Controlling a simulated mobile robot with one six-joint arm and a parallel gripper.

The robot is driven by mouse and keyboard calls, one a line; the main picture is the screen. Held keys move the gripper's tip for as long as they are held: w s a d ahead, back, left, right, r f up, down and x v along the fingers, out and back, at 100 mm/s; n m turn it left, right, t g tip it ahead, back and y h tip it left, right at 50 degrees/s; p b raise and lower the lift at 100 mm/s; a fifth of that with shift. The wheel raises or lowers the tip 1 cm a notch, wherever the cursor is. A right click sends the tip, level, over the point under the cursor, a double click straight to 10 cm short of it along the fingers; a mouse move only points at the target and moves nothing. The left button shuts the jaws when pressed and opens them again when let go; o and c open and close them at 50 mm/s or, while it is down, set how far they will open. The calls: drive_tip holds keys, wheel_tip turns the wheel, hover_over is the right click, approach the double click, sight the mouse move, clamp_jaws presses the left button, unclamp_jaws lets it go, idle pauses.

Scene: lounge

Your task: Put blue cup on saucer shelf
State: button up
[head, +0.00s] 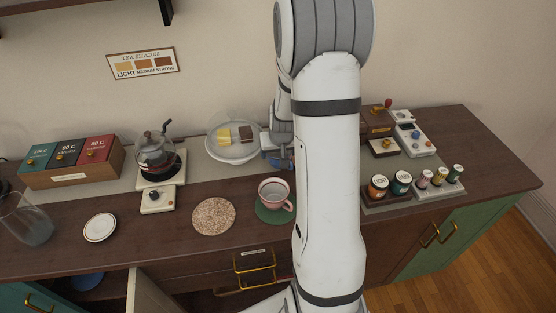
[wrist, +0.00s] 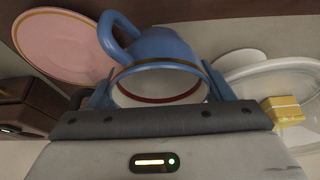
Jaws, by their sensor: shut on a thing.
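The blue cup (wrist: 160,50) is held between the two fingers of my gripper (wrist: 160,98) in the wrist view. Its mouth, with a gold rim and a red ring inside, faces the camera, and its handle points to the upper left. In the head view my gripper (head: 278,158) is at the back of the counter, right of the glass-domed plate, mostly hidden behind my arm. A pink saucer (wrist: 65,45) with a gold rim is left of the cup in the wrist view; what bears it is unclear. I cannot identify the saucer shelf with certainty.
A pink cup (head: 273,193) stands on a green coaster, beside a speckled round mat (head: 214,216). The domed plate (head: 232,152), a glass kettle (head: 157,152) and several jars (head: 400,183) crowd the counter. A cabinet door (head: 155,293) stands open below. A shelf edge is at upper left.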

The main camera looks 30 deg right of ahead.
drive_tip(key=shift+f+b, duration=0.45)
drive_tip(key=shift+f, duration=0.8)
drive_tip(key=shift+s, duration=0.1)
drive_tip(key=shift+f, duration=0.15)
drive_tip(key=o, duration=0.8)
